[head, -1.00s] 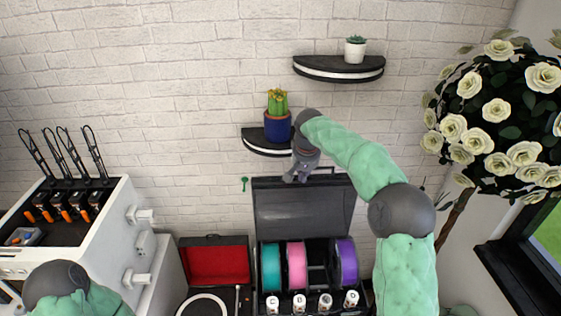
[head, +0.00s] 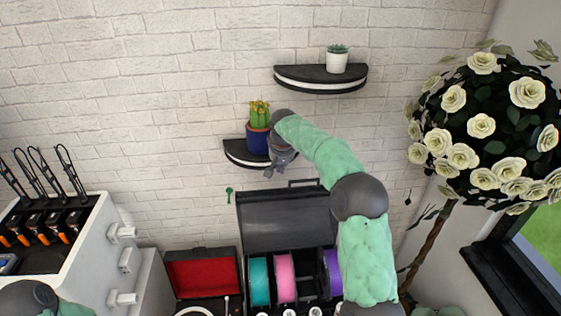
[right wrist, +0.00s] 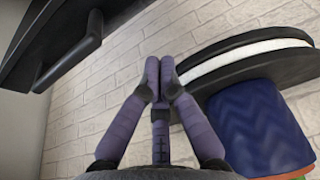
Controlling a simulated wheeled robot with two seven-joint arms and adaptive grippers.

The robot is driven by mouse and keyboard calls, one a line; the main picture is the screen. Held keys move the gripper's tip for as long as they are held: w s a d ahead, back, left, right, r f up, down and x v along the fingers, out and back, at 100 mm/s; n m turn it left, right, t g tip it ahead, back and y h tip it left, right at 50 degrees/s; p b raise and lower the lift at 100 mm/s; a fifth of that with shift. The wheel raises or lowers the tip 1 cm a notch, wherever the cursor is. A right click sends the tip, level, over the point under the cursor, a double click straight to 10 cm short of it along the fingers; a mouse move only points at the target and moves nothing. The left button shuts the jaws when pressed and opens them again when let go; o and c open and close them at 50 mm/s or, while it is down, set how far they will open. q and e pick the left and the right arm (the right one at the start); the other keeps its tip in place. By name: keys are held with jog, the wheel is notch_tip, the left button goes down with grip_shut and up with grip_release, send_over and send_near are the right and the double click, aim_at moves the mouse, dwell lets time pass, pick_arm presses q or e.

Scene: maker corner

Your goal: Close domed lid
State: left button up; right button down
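The domed lid (head: 290,222) is dark and stands raised at the back of the spool box, leaning toward the wall. Its handle (head: 305,183) sits on the top edge. In the right wrist view the lid (right wrist: 45,22) fills the upper left corner, with the bar handle (right wrist: 75,55) below it. My right gripper (head: 270,172) hangs just above and behind the lid's top edge, left of the handle and apart from it. In the right wrist view its fingertips (right wrist: 160,72) are together with nothing between them. Only a part of my left arm shows, at lower left; its gripper is out of view.
Inside the open box are a teal spool (head: 259,281), a pink spool (head: 285,278) and a purple spool (head: 333,272). A small shelf (head: 243,152) with a cactus in a blue pot (head: 257,138) is close to my right gripper. A red-lined case (head: 203,272) stands open at left.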

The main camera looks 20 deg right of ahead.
jog(key=shift+s+f+p, duration=0.2)
jog(key=shift+f+p, duration=0.25)
jog(key=shift+f, duration=0.7)
jog(key=shift+s+f+p, duration=0.2)
jog(key=shift+f+p, duration=0.25)
jog(key=shift+f, duration=0.65)
jog(key=shift+s+a+f, duration=0.1)
jog(key=shift+s+a, duration=0.2)
jog(key=shift+s, duration=0.35)
